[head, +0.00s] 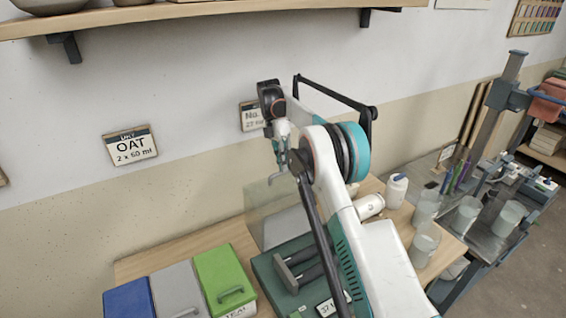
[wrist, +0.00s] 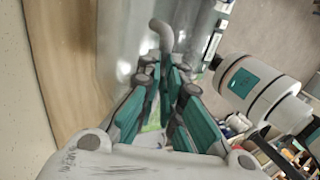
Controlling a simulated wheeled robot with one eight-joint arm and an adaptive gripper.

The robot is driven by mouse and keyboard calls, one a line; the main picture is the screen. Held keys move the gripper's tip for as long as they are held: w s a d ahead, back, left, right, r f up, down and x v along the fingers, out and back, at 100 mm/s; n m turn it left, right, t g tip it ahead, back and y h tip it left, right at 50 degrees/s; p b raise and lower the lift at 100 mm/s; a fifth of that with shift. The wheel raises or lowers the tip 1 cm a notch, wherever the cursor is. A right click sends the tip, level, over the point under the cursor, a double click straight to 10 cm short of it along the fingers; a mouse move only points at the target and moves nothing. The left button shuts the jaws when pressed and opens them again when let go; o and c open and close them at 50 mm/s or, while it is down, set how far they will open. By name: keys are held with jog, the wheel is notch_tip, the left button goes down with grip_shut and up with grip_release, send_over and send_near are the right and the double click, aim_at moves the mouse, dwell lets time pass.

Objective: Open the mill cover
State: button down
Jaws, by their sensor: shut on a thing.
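The mill (head: 265,272) is a dark green box with grey bars on the wooden bench. A clear, see-through cover (head: 262,197) stands steeply raised at its back; its edges are faint. My gripper (head: 280,160) is above the mill, by the cover's upper edge. In the wrist view the teal-padded fingers (wrist: 166,85) close around a grey curved handle (wrist: 161,38). Its bent end sticks out beyond the fingertips. My arm hides the mill's right side in the head view.
Blue (head: 128,300), grey (head: 180,290) and green (head: 225,280) lidded boxes stand left of the mill. A white bottle (head: 396,190) and several cloudy beakers (head: 424,245) stand right of my arm. A shelf (head: 180,12) runs along the wall above.

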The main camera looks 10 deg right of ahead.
aim_at(285, 177)
jog(key=shift+w+a+f, duration=0.1)
jog(key=shift+a+f, duration=0.1)
jog(key=shift+f, duration=0.9)
jog(key=c, duration=2.1)
grip_release()
jog(key=o, duration=0.4)
jog(key=shift+w+f, duration=0.15)
jog(key=shift+o, duration=0.2)
jog(key=shift+w+a+f, duration=0.1)
jog(key=shift+w+f, duration=0.15)
jog(key=shift+w, duration=0.15)
jog(key=shift+s+r, duration=0.45)
jog(key=shift+r, duration=0.1)
jog(key=shift+w, duration=0.2)
jog(key=shift+r, duration=0.2)
notch_tip(285, 177, up, 10)
jog(key=shift+s+f, duration=0.15)
jog(key=shift+f, duration=0.05)
